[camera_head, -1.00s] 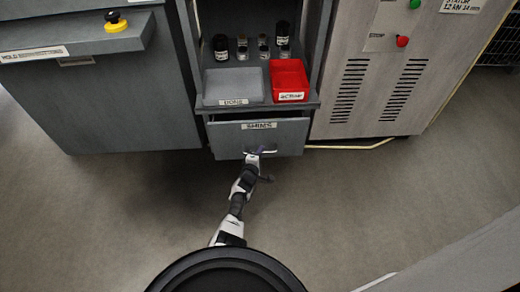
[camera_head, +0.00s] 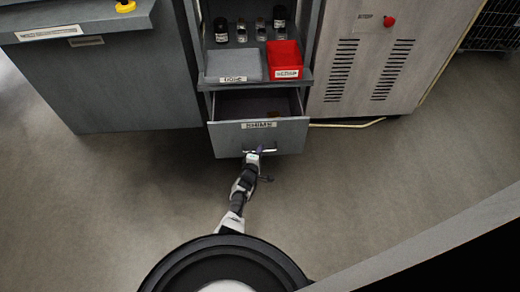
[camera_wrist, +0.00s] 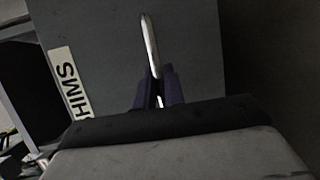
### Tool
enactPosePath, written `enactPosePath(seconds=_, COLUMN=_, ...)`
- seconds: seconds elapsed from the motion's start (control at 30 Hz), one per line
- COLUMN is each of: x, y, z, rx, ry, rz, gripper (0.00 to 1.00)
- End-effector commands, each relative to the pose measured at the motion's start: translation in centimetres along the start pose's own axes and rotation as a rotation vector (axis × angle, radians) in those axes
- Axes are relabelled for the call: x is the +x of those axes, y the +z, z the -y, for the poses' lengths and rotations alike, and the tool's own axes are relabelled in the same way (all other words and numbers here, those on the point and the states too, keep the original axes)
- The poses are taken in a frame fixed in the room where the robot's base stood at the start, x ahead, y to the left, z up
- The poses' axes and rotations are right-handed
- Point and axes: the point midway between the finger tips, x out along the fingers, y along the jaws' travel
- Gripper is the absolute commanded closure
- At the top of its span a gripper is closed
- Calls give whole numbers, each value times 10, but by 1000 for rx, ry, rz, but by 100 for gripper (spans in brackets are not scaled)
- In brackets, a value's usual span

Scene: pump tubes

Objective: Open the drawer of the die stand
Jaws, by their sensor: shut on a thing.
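The grey drawer (camera_head: 230,139) of the die stand (camera_head: 202,72) is pulled part of the way out, and its dark inside shows behind the labelled front. The label reads "SHIMS" in the wrist view (camera_wrist: 71,84). A pale bar handle (camera_head: 270,151) is on the drawer front. My gripper (camera_head: 259,151) is at the handle, with my arm reaching up from below. In the wrist view the two dark fingers of my gripper (camera_wrist: 159,90) are shut on the handle (camera_wrist: 150,45), whose far end sticks out past them.
A red tray (camera_head: 284,58) and a grey tray (camera_head: 236,66) sit on the shelf above the drawer, with several small jars behind. A grey cabinet (camera_head: 120,90) stands left, a vented machine (camera_head: 345,95) right. A pale cable (camera_head: 345,124) lies on the floor. Floor in front is clear.

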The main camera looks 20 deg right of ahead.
Motion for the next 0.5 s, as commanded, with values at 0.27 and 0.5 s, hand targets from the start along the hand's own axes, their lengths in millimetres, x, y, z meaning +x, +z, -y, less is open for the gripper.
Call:
enactPosePath(seconds=0.27, x=-1, y=0, z=0, rx=0, ry=1, rz=-1, gripper=100)
enactPosePath(seconds=0.5, x=-1, y=0, z=0, rx=0, ry=1, rz=-1, gripper=78)
